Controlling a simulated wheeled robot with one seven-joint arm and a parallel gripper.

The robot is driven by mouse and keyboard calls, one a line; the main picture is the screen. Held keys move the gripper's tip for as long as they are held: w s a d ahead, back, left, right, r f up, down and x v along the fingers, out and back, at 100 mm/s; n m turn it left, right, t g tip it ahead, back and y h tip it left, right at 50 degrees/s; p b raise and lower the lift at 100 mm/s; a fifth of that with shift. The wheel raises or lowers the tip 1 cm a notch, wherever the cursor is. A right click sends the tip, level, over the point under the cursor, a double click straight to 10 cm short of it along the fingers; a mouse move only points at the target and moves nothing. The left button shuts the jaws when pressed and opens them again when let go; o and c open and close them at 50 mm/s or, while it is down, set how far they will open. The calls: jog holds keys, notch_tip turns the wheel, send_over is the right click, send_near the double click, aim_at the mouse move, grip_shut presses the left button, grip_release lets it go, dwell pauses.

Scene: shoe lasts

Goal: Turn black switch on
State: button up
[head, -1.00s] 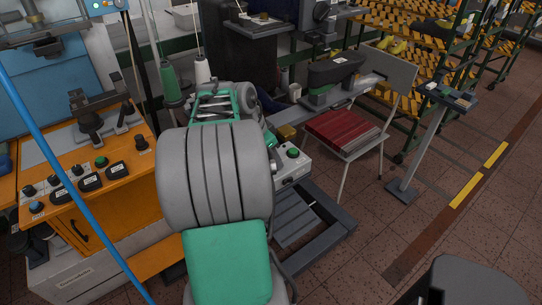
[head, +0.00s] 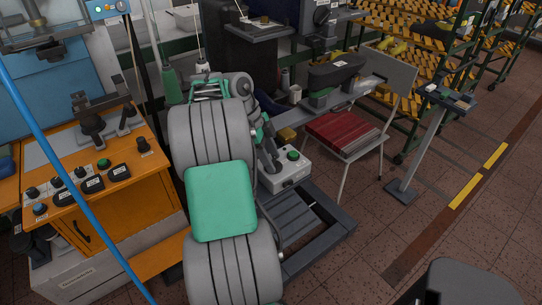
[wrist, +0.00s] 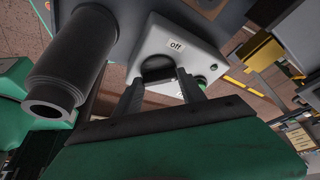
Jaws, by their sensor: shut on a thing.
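A pale grey control box (head: 288,172) stands low in the middle of the head view, with a green button (head: 293,155) on top. In the wrist view, the box (wrist: 205,58) carries a label reading "off" beside a black switch (wrist: 157,66). A second label on the other side is partly hidden by a finger. My gripper (wrist: 158,77) has its two dark fingers on either side of the black switch, shut on it. In the head view, my gripper (head: 272,160) reaches down to the left part of the box, and the switch is hidden there.
A dark metal frame (head: 315,225) lies on the floor beside the box. A chair with a red seat (head: 342,132) stands to the right. An orange cabinet (head: 115,205) with several black switches is at the left. The tiled floor at the right has free room.

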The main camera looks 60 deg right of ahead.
jog(key=m+y+p, duration=0.2)
jog(key=m, duration=0.2)
jog(key=shift+d+r+m, duration=0.1)
jog(key=shift+d+m, duration=0.05)
jog(key=shift+m, duration=0.15)
jog(key=shift+d+m+y+p, duration=0.1)
jog(key=shift+m+y+p, duration=0.7)
jog(key=shift+m, duration=0.9)
jog(key=o, duration=1.4)
jog(key=shift+c, duration=0.2)
